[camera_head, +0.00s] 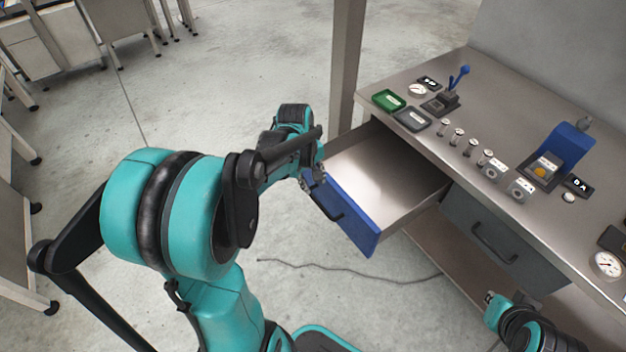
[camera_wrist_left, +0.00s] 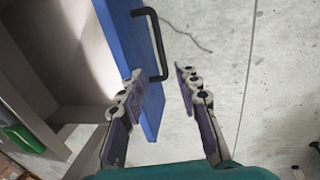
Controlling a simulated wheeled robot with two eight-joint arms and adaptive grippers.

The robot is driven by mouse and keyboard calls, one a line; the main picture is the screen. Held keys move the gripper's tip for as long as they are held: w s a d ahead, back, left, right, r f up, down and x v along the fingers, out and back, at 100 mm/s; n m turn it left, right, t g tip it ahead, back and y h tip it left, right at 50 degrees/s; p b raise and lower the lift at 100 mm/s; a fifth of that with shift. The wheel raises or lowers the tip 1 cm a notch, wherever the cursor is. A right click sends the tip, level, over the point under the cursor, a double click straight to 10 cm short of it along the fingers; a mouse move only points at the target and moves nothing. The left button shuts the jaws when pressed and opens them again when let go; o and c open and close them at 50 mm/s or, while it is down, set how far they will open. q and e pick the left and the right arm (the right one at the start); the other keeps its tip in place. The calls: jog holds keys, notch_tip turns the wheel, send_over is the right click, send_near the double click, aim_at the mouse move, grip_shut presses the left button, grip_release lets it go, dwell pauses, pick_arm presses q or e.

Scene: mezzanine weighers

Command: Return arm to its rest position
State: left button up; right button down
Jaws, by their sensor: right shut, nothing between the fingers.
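My left gripper (camera_head: 312,180) is at the left end of the pulled-out blue-fronted drawer (camera_head: 345,217). In the left wrist view its fingers (camera_wrist_left: 160,78) are spread open, with nothing clamped between them. The drawer's black handle (camera_wrist_left: 160,45) shows just beyond and between the fingertips; I cannot tell whether they touch it. The blue drawer front (camera_wrist_left: 128,45) lies behind the left finger. My right gripper (camera_head: 522,302) is low at the bottom right, below the bench, partly hidden by its own arm; it is shut and empty.
The open drawer looks empty. A closed grey drawer (camera_head: 500,245) is beside the open one. A cable (camera_head: 350,271) lies on the floor.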

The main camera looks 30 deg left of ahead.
pick_arm(q)
jog(key=s+d+r+m+t, duration=0.2)
jog(key=s+d+r+m, duration=0.1)
jog(key=s+d+m, duration=0.2)
jog(key=s+d+r+m+t, duration=0.3)
jog(key=s+d+r+m, duration=0.1)
jog(key=d+m, duration=0.4)
jog(key=shift+s+d+m+y, duration=0.3)
jog(key=shift+s+y, duration=0.1)
jog(key=shift+s, duration=0.4)
